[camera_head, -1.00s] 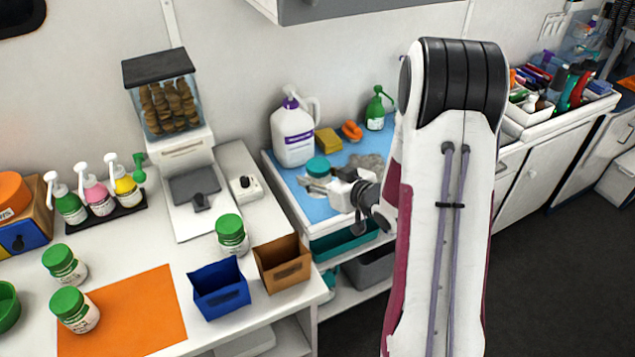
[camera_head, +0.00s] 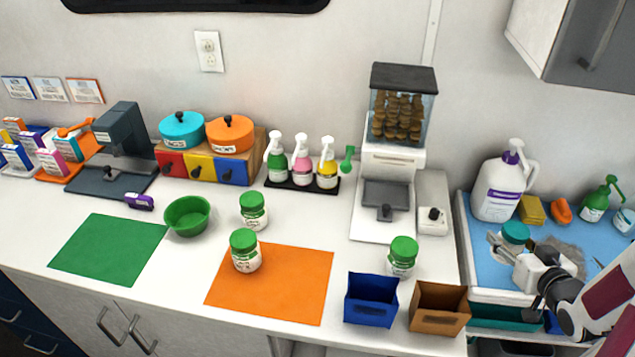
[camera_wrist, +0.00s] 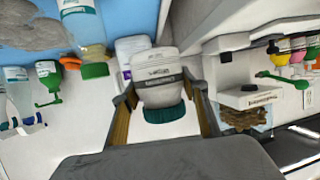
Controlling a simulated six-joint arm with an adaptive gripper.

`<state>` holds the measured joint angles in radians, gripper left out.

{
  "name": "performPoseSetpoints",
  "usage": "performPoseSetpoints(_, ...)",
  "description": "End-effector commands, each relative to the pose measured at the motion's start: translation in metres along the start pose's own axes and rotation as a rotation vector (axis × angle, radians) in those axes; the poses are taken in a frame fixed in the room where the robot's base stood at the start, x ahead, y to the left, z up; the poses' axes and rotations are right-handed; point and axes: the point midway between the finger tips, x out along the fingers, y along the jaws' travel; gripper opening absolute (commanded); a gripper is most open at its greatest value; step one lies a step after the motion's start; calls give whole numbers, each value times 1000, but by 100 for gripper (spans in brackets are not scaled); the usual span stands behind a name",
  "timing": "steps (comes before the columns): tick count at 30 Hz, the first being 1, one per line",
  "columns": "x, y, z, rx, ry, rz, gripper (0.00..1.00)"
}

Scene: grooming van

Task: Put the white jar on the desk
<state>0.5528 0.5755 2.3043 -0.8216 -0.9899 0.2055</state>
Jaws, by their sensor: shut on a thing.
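The white jar with a teal lid (camera_head: 515,232) is at the blue-topped cart (camera_head: 480,262) on the right. My gripper (camera_head: 507,250) is shut on it. The wrist view shows the jar (camera_wrist: 158,82) between the two fingers, its teal lid toward the palm. I cannot tell whether the jar touches the blue surface. The desk (camera_head: 190,275) is the long white counter to the left, with a green mat (camera_head: 108,248) and an orange mat (camera_head: 285,292). My gripper is to the right of the desk.
Green-lidded jars (camera_head: 253,211) (camera_head: 245,252) (camera_head: 402,257) and a green bowl (camera_head: 187,216) stand on the desk. A blue bin (camera_head: 371,300) and a brown bin (camera_head: 438,308) sit at its front right. A treat dispenser (camera_head: 390,170) stands behind them. A large white jug (camera_head: 498,190) is close behind my gripper.

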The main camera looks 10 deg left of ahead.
Motion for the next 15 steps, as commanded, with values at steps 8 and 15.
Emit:
performPoseSetpoints(8, -3, 0, -10, -1, 4, 1, 14)
performPoseSetpoints(15, -14, 1, -36, -4, 5, 1, 14)
